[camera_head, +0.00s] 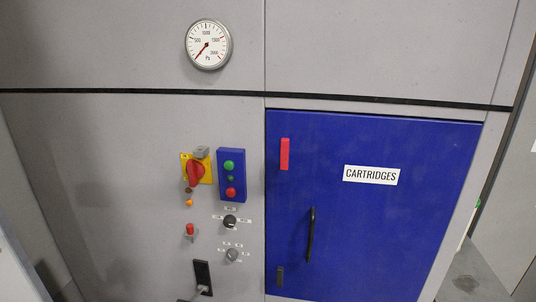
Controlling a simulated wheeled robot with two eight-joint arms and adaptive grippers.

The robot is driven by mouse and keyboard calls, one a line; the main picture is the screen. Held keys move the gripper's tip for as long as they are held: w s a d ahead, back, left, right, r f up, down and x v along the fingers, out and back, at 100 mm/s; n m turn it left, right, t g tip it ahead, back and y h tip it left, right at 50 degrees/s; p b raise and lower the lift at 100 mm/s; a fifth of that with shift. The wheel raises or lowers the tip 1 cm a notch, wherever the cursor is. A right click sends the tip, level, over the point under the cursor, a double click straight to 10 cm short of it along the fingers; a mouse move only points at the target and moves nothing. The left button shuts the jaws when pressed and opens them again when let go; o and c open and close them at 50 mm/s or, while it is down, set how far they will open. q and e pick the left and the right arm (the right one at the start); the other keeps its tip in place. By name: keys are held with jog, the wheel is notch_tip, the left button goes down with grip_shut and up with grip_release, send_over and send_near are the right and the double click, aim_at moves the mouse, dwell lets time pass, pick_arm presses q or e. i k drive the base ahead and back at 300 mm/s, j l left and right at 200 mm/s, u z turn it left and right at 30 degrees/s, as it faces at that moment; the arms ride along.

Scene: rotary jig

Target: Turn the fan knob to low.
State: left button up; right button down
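Two small rotary knobs sit low on the grey cabinet front. The upper one is a black knob (230,221) with small white labels to its left, above and to its right. The lower one is a grey knob (233,255) with several small labels around its upper side. The label print is too small to read, so I cannot tell which is the fan knob or its exact setting. Neither of my grippers is in view, and nothing touches either knob.
Above the knobs are a blue button box (232,190) and a red rotary switch (195,173) on a yellow plate. A red button (190,230) and a black lever plate (203,275) are left. The blue cartridges door (370,230) is shut. A pressure gauge (208,44) hangs above.

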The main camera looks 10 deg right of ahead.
aim_at(229, 220)
jog(key=l, duration=0.5)
jog(key=k+l+u, duration=0.15)
jog(key=l, duration=0.35)
jog(key=k+l, duration=0.1)
jog(key=l, duration=0.35)
jog(key=k+l+u, duration=0.15)
jog(key=l, duration=0.85)
jog(key=k+u, duration=0.05)
